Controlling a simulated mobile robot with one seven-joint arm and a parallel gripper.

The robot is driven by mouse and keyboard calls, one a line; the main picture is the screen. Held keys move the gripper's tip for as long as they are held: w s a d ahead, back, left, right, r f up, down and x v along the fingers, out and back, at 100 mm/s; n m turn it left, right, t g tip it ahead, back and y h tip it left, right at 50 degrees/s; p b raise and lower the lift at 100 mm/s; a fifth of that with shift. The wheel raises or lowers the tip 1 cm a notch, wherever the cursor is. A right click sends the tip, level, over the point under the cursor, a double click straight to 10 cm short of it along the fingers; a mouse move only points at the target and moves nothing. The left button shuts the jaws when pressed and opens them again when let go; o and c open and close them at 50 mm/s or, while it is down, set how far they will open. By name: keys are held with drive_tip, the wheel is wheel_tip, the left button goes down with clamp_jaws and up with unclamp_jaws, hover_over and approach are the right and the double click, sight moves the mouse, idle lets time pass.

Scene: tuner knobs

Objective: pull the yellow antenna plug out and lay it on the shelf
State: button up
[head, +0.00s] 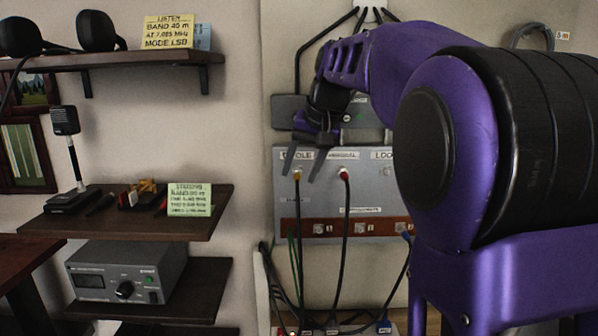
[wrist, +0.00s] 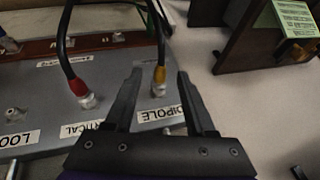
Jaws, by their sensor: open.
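The yellow antenna plug (head: 297,175) sits in the DIPOLE socket of the grey panel (head: 383,210), with a black cable hanging from it. In the wrist view the yellow plug (wrist: 159,76) shows between the fingertips of my gripper (wrist: 159,90), with a gap on both sides. My gripper (head: 303,163) is open and empty at the panel's upper left in the head view. I cannot tell how far the fingertips are from the plug in depth. The middle shelf (head: 150,223) stands to the left of the panel.
A red plug (head: 345,176) with its own black cable is close by on the right, in the VERTICAL socket. The middle shelf holds a microphone (head: 66,135), small items and a green note (head: 189,199). A grey radio (head: 127,274) stands below. Bare shelf shows along the front edge.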

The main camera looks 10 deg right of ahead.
drive_tip(key=shift+w+f, duration=0.1)
drive_tip(key=shift+c, duration=0.2)
clamp_jaws()
drive_tip(key=shift+s, duration=0.2)
drive_tip(key=shift+s+a+f+b, duration=0.1)
drive_tip(key=shift+s+a+b, duration=0.1)
drive_tip(key=shift+s+b, duration=0.5)
drive_tip(key=shift+s+a+f+b, duration=0.1)
drive_tip(key=shift+s+a+b, duration=0.15)
drive_tip(key=shift+s, duration=0.7)
drive_tip(key=shift+s+r, duration=0.1)
drive_tip(key=shift+s, duration=0.05)
